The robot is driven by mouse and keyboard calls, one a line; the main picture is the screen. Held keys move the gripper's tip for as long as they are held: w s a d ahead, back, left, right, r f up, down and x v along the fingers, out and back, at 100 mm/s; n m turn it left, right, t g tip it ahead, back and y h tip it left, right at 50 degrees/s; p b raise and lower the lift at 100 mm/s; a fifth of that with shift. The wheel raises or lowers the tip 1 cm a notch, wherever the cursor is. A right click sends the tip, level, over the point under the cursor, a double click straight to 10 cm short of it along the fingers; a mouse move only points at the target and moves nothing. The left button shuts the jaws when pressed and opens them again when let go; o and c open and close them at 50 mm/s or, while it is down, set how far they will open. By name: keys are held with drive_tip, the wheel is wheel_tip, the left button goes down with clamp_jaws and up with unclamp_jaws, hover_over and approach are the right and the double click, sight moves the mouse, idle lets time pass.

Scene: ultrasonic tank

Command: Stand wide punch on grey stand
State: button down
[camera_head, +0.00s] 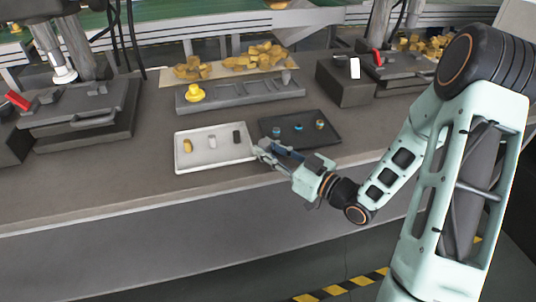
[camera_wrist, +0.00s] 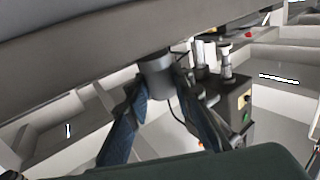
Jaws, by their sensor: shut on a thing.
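My gripper (camera_head: 262,150) is low over the table at the right edge of the white tray. In the wrist view, its two blue fingers (camera_wrist: 160,88) are shut on a dark grey cylindrical piece, which I take to be the wide punch (camera_wrist: 157,72). Its far end meets a dark grey surface in that view; I cannot tell if they touch. The held piece is not clear in the head view. A long grey stand (camera_head: 240,97) with several slots lies behind the trays. A yellow knobbed piece (camera_head: 195,92) sits at its left end and a small grey piece (camera_head: 286,77) at its right.
The white tray (camera_head: 182,167) holds a gold, a white and a dark piece. Yellow chunks (camera_head: 255,57) lie behind the stand. Press-like machines (camera_head: 80,112) flank it. The front table strip is clear.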

drive_tip(key=shift+f, duration=0.5)
drive_tip(key=shift+f, duration=0.1)
drive_tip(key=shift+f+b, duration=0.15)
drive_tip(key=shift+b, duration=0.15)
drive_tip(key=c, duration=1.7)
unclamp_jaws()
